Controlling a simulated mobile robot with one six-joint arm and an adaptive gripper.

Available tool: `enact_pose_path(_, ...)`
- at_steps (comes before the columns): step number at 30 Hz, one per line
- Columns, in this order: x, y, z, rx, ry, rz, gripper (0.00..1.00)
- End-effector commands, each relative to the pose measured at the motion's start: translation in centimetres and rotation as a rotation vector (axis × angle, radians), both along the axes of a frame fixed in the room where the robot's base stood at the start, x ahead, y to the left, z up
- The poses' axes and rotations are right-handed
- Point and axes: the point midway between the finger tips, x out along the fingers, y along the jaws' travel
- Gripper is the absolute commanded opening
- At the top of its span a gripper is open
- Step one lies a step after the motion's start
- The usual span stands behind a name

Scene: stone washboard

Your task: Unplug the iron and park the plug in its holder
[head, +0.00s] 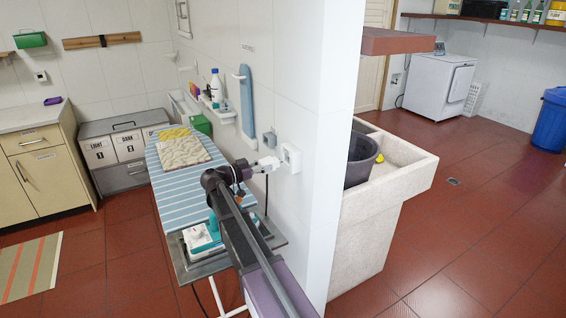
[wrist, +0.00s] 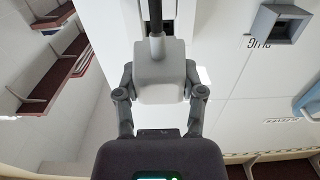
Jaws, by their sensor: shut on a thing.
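My gripper (head: 258,167) is beside the white wall socket (head: 291,157), its fingers shut on a pale grey plug. In the wrist view the plug (wrist: 160,82) sits between the fingertips (wrist: 160,95), with its dark cord (wrist: 156,40) running up the picture. I cannot tell whether the plug's pins are in the socket or just clear of it. The grey plug holder (head: 269,138) is on the wall left of the socket; it also shows at the upper right of the wrist view (wrist: 284,23). The teal and white iron (head: 203,238) rests at the near end of the ironing board.
A folded cloth (head: 182,150) lies on the striped ironing board (head: 166,170). A blue sleeve board (head: 246,95) hangs on the wall beyond the holder. The wall's end and a stone sink (head: 405,185) stand to the right. Red floor is open at the left.

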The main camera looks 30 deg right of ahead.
Motion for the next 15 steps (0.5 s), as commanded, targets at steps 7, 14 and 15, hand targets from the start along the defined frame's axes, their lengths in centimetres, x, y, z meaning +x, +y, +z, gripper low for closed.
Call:
enact_pose_path(7,-0.03,0.64,0.01,0.000,0.000,0.000,0.00)
enact_pose_path(14,-0.06,1.11,0.01,0.000,0.000,-0.001,0.00)
enact_pose_path(15,-0.06,1.15,0.01,0.000,0.000,-0.001,0.00)
